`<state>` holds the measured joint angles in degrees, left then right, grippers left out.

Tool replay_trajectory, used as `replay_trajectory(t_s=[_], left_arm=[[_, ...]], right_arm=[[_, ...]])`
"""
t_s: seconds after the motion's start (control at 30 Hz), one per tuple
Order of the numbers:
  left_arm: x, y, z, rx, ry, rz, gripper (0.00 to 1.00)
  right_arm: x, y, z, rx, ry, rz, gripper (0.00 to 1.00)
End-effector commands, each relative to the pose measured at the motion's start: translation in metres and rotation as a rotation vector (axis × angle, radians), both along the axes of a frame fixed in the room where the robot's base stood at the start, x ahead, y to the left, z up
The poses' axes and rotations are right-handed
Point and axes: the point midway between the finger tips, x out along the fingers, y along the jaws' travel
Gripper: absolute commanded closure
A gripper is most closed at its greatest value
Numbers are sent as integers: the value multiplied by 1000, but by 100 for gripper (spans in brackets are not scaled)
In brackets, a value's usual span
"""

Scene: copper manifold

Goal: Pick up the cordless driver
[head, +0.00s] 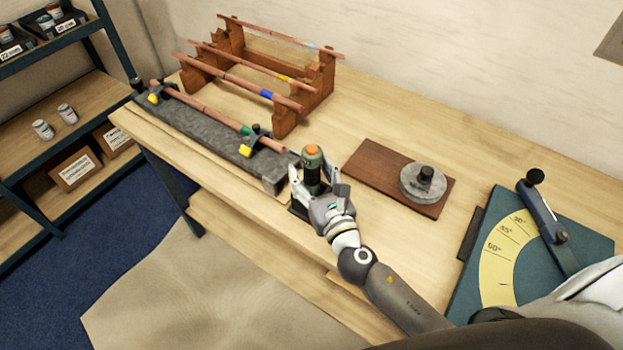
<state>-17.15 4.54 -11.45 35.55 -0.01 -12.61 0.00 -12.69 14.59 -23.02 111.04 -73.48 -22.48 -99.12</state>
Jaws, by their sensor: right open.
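The cordless driver (312,163) stands upright near the front edge of the workbench, with a dark green body and an orange top. A dark base shows at its foot. My right gripper (315,179) is open, with one finger on each side of the driver. I cannot tell whether the fingers touch it. The gripper and wrist hide the driver's lower front. My left gripper is not in view.
A grey clamping rail (205,132) holding a copper pipe lies close on the left. A wooden rack (290,118) with several pipes stands behind. A brown board (365,171) with a round grey weight (415,190) and a teal angle bender (470,270) are on the right.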

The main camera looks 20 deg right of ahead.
Motion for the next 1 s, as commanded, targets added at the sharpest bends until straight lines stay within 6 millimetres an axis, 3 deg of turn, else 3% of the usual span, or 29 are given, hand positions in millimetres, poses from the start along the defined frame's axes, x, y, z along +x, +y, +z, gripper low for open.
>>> replay_trajectory(t_s=[0.23, 0.63, 0.87, 1.0], left_arm=[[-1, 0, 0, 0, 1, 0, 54], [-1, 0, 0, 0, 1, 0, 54], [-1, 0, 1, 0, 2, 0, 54], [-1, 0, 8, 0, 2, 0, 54]], right_arm=[[1, 0, 0, 0, 0, 0, 45], [1, 0, 0, 0, 0, 0, 96], [1, 0, 3, 0, -4, 0, 97], [1, 0, 16, 1, -7, 0, 97]])
